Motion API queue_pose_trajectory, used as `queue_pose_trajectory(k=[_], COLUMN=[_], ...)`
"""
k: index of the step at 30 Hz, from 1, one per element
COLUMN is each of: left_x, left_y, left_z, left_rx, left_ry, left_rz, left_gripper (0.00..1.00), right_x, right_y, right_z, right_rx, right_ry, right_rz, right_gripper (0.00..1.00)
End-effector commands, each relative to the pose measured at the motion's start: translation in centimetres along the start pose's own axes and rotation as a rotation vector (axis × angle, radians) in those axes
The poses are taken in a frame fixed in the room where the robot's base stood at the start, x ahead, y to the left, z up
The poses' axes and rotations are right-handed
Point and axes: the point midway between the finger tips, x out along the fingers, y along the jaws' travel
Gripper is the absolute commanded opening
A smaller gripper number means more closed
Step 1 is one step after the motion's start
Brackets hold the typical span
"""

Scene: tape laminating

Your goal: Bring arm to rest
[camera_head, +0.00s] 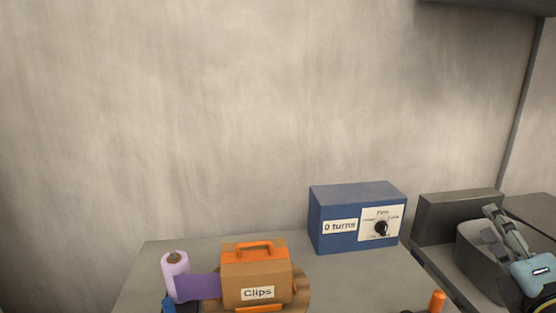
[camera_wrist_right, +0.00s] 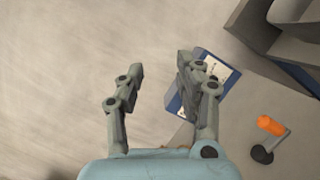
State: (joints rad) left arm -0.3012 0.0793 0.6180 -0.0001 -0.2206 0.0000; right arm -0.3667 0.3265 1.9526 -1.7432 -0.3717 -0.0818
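My right gripper (camera_head: 506,230) is at the right edge of the head view, in front of a grey bin. In the right wrist view its two fingers (camera_wrist_right: 160,82) stand apart with nothing between them. The left gripper is not in the head view. A brown box labelled "Clips" (camera_head: 240,278) with an orange handle sits on the table. A purple strip (camera_head: 198,287) runs from a roll (camera_head: 175,272) to the box. A blue box (camera_head: 340,205) with a "0 turns" label and a knob stands behind; it also shows in the right wrist view (camera_wrist_right: 174,102).
The grey bin (camera_head: 478,260) and a dark grey block (camera_head: 455,217) stand at the right. An orange-handled crank (camera_head: 437,300) rises at the table's front; it also shows in the right wrist view (camera_wrist_right: 270,126). The tabletop (camera_head: 345,278) is bare between the Clips box and the crank.

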Motion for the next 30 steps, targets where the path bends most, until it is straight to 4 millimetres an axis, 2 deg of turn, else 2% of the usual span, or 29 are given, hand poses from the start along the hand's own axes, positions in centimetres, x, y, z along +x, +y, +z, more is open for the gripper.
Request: queue_pose_trajectory(k=[3,5,7,10,14,19,24,26,30], left_x=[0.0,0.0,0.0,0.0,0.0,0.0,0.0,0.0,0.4], left_y=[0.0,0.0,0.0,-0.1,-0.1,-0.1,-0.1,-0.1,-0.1], left_z=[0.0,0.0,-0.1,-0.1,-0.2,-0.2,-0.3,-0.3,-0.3], left_rx=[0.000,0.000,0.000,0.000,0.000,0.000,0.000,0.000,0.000], left_ry=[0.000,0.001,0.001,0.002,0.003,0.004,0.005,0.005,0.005], left_rz=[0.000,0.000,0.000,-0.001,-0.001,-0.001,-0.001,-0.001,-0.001], left_gripper=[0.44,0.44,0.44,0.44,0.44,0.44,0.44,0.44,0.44], right_x=[-2.2,-4.0,-6.5,-10.3,-14.6,-19.2,-23.4,-24.8,-24.9], right_y=[-0.8,-2.4,-4.5,-6.8,-7.9,-7.3,-5.4,-4.5,-8.2], right_z=[3.8,4.9,5.0,3.3,0.1,-3.8,-7.1,-8.1,-10.3], right_rx=[0.368,0.567,0.779,1.011,1.201,1.351,1.441,1.463,1.454], right_ry=[-0.218,-0.330,-0.440,-0.545,-0.608,-0.624,-0.599,-0.581,-0.594], right_rz=[-0.131,-0.239,-0.389,-0.609,-0.854,-1.130,-1.377,-1.459,-1.490], right_gripper=[0.36,0.36,0.36,0.36,0.36,0.36,0.36,0.36,0.36])
